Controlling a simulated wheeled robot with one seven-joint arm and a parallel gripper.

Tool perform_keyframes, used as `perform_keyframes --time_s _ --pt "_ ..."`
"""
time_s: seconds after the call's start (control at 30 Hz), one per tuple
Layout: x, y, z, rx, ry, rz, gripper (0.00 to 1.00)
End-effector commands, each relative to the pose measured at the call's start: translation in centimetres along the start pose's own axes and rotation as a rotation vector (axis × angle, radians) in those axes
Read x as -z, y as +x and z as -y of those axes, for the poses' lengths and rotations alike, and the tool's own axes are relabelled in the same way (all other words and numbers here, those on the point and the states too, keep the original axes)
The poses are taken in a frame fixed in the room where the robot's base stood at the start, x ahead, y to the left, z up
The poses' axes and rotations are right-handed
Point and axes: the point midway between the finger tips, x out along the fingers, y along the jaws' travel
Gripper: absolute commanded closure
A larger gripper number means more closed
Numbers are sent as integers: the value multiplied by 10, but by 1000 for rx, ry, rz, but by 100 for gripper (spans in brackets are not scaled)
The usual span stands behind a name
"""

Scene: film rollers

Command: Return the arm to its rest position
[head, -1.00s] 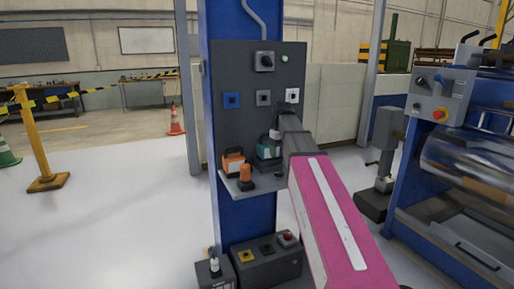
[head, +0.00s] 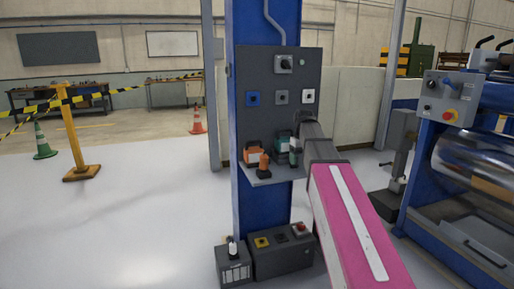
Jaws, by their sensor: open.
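My arm, with its pink link, reaches from the bottom right up toward a blue column (head: 263,215). My gripper (head: 300,130) is at the far end of the arm, in front of the grey control panel (head: 262,95). It is small and partly hidden by my own wrist; its jaws are open. It appears close to the panel and above the right side of the small shelf (head: 262,179). I cannot tell whether it touches anything there. Orange (head: 252,152) and green (head: 282,146) devices stand on the shelf.
A blue machine with a shiny roller (head: 475,165) and a control box (head: 450,98) stands close on the right. Dark boxes (head: 283,255) lie at the column's foot. A yellow post (head: 72,135) with striped tape stands left. The floor (head: 150,200) between is clear.

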Motion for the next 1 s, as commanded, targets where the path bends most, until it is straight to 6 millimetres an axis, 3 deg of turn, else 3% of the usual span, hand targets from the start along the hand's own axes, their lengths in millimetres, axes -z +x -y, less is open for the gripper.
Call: perform_keyframes --time_s 0.27,0.47,0.67,1.0 --pt "-12 34 4 0 28 1 27" --pt "-26 72 10 0 61 1 27" --pt "-53 128 19 1 114 3 27" --pt "-122 237 45 0 234 0 27"
